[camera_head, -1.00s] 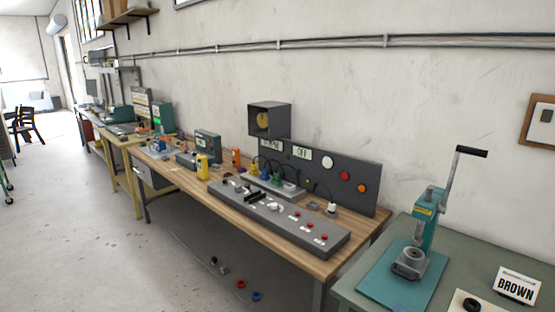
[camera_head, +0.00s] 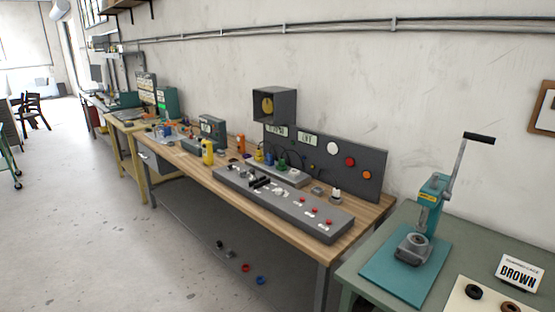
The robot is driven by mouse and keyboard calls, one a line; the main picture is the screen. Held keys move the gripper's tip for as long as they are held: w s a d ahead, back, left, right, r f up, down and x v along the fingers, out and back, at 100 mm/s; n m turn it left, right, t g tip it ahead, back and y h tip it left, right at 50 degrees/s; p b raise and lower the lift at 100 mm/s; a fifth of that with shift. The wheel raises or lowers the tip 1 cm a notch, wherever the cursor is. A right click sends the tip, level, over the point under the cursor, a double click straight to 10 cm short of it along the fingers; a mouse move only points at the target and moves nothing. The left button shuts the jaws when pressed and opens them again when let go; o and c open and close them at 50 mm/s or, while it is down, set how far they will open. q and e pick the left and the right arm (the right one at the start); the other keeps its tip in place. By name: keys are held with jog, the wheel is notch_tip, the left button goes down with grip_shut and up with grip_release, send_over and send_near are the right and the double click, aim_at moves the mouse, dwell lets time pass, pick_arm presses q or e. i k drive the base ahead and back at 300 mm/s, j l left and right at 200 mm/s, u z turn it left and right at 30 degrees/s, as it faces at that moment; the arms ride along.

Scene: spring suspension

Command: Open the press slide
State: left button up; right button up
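A teal hand press (camera_head: 429,205) with a long crank lever and black handle (camera_head: 479,138) stands on the green table at the right. The lever points up and to the right. Below the press head is a grey round fixture (camera_head: 413,246) on a teal base plate (camera_head: 386,275). I cannot tell from here which part is the slide or how it stands. Neither of my grippers shows in the head view.
A wooden bench (camera_head: 344,242) carries a grey control console (camera_head: 283,203) and a dark panel (camera_head: 338,165). A white sign reading BROWN (camera_head: 519,273) and dark rings (camera_head: 474,292) lie at the right. Red and blue rings lie beneath the bench. The floor (camera_head: 85,230) at left is open.

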aim_at(413, 249)
jog(key=z, duration=1.2)
